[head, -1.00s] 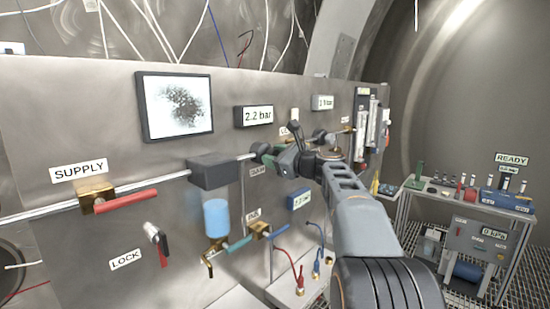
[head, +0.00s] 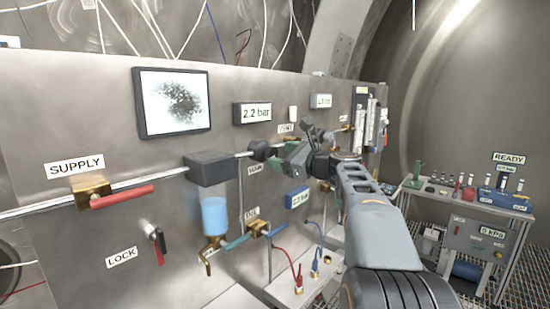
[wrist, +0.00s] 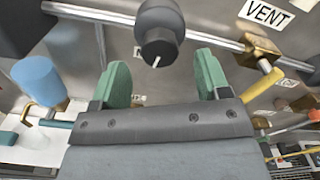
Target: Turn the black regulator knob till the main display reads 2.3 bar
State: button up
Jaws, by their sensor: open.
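The black regulator knob (wrist: 159,46) shows at the top of the wrist view, round with a white pointer line on its face. In the head view it is a dark shape (head: 261,151) on the steel pipe. My gripper (wrist: 163,76) is open and empty, its green fingers spread to either side below the knob; they appear apart from it. In the head view my gripper (head: 288,160) is just right of the knob. The main display (head: 252,114) on the panel reads 2.2 bar.
A black block (head: 210,171) with a blue bowl (head: 215,215) hangs left of the knob. A brass valve with a yellow lever (wrist: 262,88) sits right, by the VENT label (wrist: 267,13). A red SUPPLY lever (head: 122,197) is far left. A bench (head: 480,205) stands right.

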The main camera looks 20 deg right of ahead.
jog(key=b+v, duration=0.1)
jog(key=v, duration=0.8)
jog(key=shift+s+b, duration=0.25)
jog(key=shift+b, duration=0.05)
jog(key=shift+d, duration=0.1)
notch_tip(320, 180, down, 17)
jog(key=s+a+n+g+h, duration=0.1)
jog(key=s+n+g+h, duration=0.1)
jog(key=n+g+h, duration=0.35)
jog(key=s+a+f+n+g+h, duration=0.2)
jog(key=s+a+f+n+g, duration=0.5)
jog(key=s+a+f+n, duration=0.8)
jog(key=shift+s+a+f+n, duration=0.15)
jog(key=shift+a+f+n, duration=0.8)
jog(key=shift+n, duration=2.1)
